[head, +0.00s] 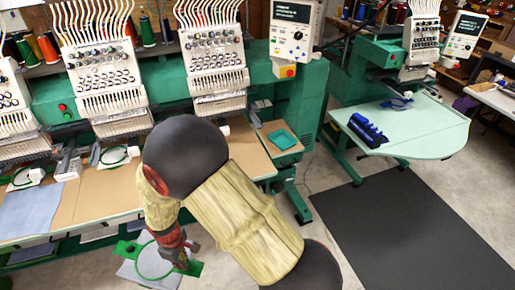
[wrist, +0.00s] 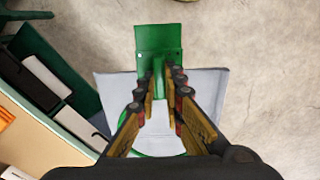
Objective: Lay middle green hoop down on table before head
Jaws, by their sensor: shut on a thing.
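My gripper (head: 180,254) is shut on a green hoop with pale grey cloth, low in front of the table edge in the head view. In the wrist view my gripper (wrist: 159,86) has its fingers on either side of the green neck of this hoop, whose square end plate (wrist: 158,40) points away. The pale cloth (wrist: 112,92) spreads to both sides; part of the ring is hidden by the fingers. The tan table (head: 100,195) runs before the embroidery heads. The middle head (head: 100,65) stands above it. Another green hoop (head: 113,156) is beneath that head.
A ring with blue-grey cloth (head: 32,210) is at the table's left. A teal piece (head: 282,139) lies at its right end. A second machine's table (head: 420,130) is at the right. A dark mat (head: 410,235) covers clear floor. My arm hides the table's middle right.

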